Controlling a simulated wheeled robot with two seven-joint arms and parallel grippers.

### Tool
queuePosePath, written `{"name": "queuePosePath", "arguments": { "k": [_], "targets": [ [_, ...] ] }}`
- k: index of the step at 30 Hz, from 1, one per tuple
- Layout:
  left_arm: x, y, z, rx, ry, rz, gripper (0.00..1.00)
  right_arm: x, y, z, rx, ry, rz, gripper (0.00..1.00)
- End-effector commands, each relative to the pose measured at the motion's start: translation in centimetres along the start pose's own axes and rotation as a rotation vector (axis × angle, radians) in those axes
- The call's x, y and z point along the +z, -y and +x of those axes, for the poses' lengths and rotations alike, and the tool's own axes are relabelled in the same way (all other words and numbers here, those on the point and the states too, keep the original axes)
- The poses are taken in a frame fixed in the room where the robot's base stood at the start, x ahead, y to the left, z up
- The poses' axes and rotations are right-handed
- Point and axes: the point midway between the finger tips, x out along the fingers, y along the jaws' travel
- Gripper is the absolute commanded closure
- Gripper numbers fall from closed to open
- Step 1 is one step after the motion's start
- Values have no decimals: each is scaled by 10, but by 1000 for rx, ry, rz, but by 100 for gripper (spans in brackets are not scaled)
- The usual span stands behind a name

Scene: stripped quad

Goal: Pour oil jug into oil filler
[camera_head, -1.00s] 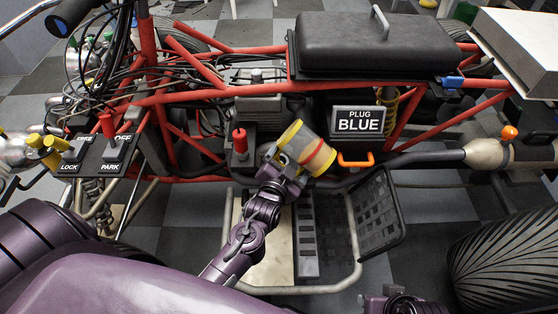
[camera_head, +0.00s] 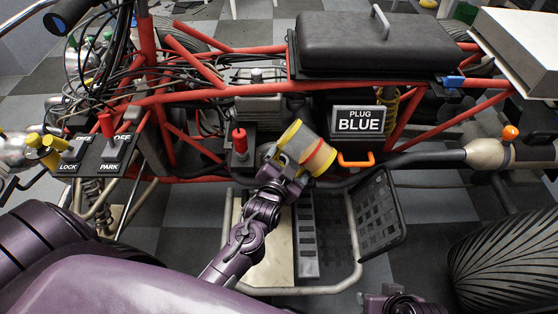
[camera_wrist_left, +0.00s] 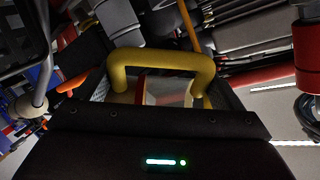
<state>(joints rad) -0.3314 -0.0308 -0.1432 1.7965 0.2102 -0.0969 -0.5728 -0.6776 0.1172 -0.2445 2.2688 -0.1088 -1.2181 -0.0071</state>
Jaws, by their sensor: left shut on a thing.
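The oil jug (camera_head: 310,146) is a yellow cylinder with a red band and a pale middle, tilted in front of the red-framed quad. My left gripper (camera_head: 284,168) is shut on the jug at its lower left. The jug's yellow handle (camera_wrist_left: 160,62) arches across the left wrist view just beyond the gripper body. The oil filler cannot be made out for certain; the jug and gripper cover part of the engine. My right gripper (camera_head: 395,304) shows only partly at the bottom edge, and its fingers cannot be read.
A "PLUG BLUE" sign (camera_head: 358,121) and an orange handle (camera_head: 356,160) are right of the jug. A red-topped lever (camera_head: 240,142) stands close on its left. Red frame tubes (camera_head: 215,92) run behind. A mesh footrest (camera_head: 376,215) and tyre (camera_head: 505,255) lie lower right.

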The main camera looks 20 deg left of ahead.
Motion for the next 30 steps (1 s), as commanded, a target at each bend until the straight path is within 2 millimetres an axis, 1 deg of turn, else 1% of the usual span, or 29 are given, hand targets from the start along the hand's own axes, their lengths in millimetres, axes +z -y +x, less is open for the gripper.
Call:
{"name": "queuePosePath", "arguments": {
  "k": [30],
  "targets": [
    [0, -1, 0, 6, -3, -29, 50, -1, 3, 3, -4, -25, -15, 50]
  ]
}}
